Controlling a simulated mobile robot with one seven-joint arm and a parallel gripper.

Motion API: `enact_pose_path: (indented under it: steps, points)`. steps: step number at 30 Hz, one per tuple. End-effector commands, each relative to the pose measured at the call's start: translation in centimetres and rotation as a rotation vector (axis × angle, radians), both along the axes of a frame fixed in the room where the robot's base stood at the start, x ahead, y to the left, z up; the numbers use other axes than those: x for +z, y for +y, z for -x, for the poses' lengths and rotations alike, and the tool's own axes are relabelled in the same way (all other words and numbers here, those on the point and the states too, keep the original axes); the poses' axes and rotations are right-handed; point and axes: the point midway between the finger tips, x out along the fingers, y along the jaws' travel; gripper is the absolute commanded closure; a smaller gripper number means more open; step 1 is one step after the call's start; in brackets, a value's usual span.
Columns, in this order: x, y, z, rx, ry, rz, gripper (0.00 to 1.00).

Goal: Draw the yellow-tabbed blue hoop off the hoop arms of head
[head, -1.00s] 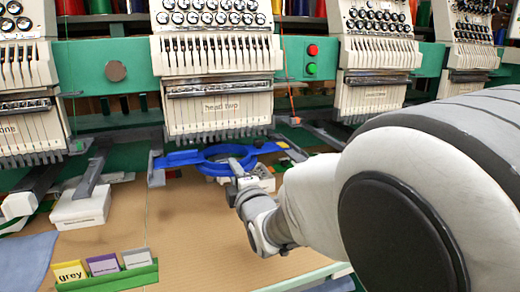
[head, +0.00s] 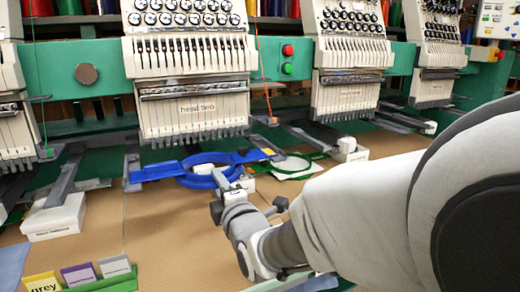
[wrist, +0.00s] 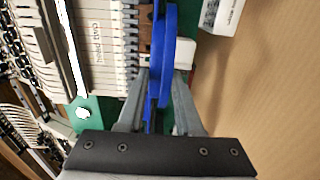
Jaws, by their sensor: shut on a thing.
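The blue hoop (head: 186,181) with its yellow tab (head: 268,153) lies level below and in front of head two (head: 195,106). Its left end is by the left grey hoop arm (head: 132,163); whether it still touches is unclear. The right hoop arm is mostly hidden. My gripper (head: 221,181) is shut on the near rim of the hoop. In the wrist view the blue rim (wrist: 167,50) runs between the two fingers of my gripper (wrist: 160,78).
A white block (head: 55,217) is at left. Brown tabletop (head: 150,235) is clear in front of head two.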

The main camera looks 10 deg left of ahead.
Motion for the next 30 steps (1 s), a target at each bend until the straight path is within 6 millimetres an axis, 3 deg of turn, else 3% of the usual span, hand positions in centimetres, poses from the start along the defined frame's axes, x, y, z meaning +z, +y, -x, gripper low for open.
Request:
enact_pose_path:
  steps: [16,27,28,30]
  points:
    - [0.1,-1.4,2.3,0.001,-0.002,-0.001,1.0]
    - [0.1,-1.6,2.7,0.0,-0.002,0.0,1.0]
    - [0.1,-1.6,2.7,0.0,-0.002,0.0,0.62]
    - [0.1,-1.6,2.7,0.0,-0.002,0.0,0.5]
